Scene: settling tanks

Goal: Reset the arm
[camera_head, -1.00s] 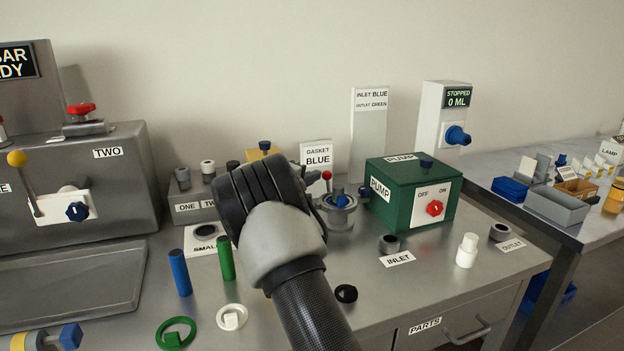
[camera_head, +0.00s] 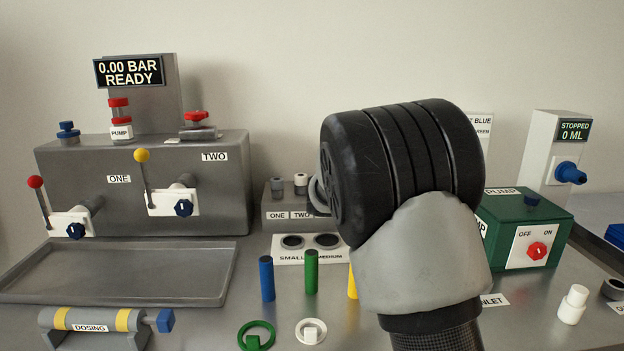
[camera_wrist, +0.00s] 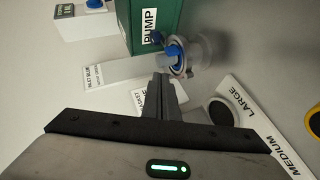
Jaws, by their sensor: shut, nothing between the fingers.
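My arm stands in front of the bench in the head view, with a black ribbed joint and a grey link; it hides my fingers there. In the wrist view my gripper (camera_wrist: 164,82) is shut and empty, its fingers pointing towards the bench. Just beyond the fingertips is a metal housing with a blue part (camera_wrist: 176,54). The green pump box (camera_wrist: 152,25) is above it in the picture. I cannot tell how far the fingers are from the housing.
The grey test rig (camera_head: 140,215) with levers and a tray (camera_head: 120,285) fills the left. Blue (camera_head: 266,278) and green (camera_head: 311,272) cylinders stand upright in front of the small-medium plate (camera_head: 290,256). The pump box (camera_head: 520,215) and a white bottle (camera_head: 572,305) are right of my arm.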

